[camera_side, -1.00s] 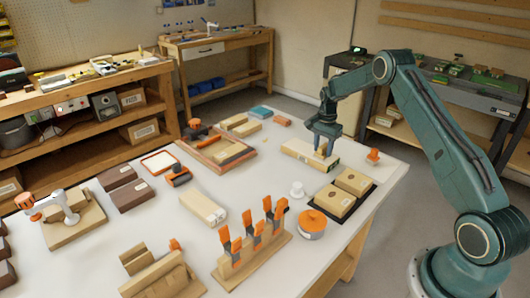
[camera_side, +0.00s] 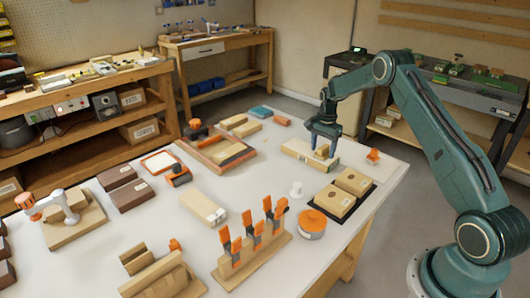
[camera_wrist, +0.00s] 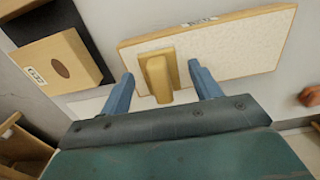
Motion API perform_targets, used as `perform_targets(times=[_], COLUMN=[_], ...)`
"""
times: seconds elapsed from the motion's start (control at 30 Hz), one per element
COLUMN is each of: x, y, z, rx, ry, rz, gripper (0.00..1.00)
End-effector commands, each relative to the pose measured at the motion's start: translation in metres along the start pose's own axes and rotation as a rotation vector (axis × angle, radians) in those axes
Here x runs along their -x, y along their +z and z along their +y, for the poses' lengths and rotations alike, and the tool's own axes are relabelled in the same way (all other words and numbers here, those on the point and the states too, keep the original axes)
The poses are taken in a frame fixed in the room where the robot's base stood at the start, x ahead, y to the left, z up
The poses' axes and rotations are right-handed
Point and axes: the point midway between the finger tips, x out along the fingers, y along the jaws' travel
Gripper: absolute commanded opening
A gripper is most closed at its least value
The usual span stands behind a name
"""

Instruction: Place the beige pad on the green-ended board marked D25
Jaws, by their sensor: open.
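The beige pad (camera_wrist: 157,72), a small block with a raised grip, sits on a long board (camera_wrist: 235,50) with a pale speckled face and wooden edges. The same pad (camera_side: 321,152) shows on the board (camera_side: 298,151) in the side view, toward the board's right end, where a little green shows. A white label is on the board's edge; its writing is too small to read. My gripper (camera_wrist: 160,82) is open, one finger on each side of the pad's grip, with gaps visible. In the side view, my gripper (camera_side: 323,143) is just above the pad.
A black tray (camera_side: 373,192) with two labelled tan boxes (camera_side: 335,200) stands in front of the board. An orange-topped round tin (camera_side: 312,223) and upright orange clamps (camera_side: 268,215) stand nearer.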

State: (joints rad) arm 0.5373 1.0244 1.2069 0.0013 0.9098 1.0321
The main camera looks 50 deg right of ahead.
Motion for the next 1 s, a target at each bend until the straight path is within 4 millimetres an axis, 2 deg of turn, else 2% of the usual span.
perform_targets(times=[0.27, 0.7, 1.0], x=[0.024, 0.094, 0.119], y=[0.0, 0.0, 0.0], z=[-0.001, 0.0, 0.0], rx=[0.0, 0.0, 0.0], ry=[-0.003, -0.003, 0.0], rz=[0.002, 0.002, 0.0], gripper=[0.63, 0.63, 0.63])
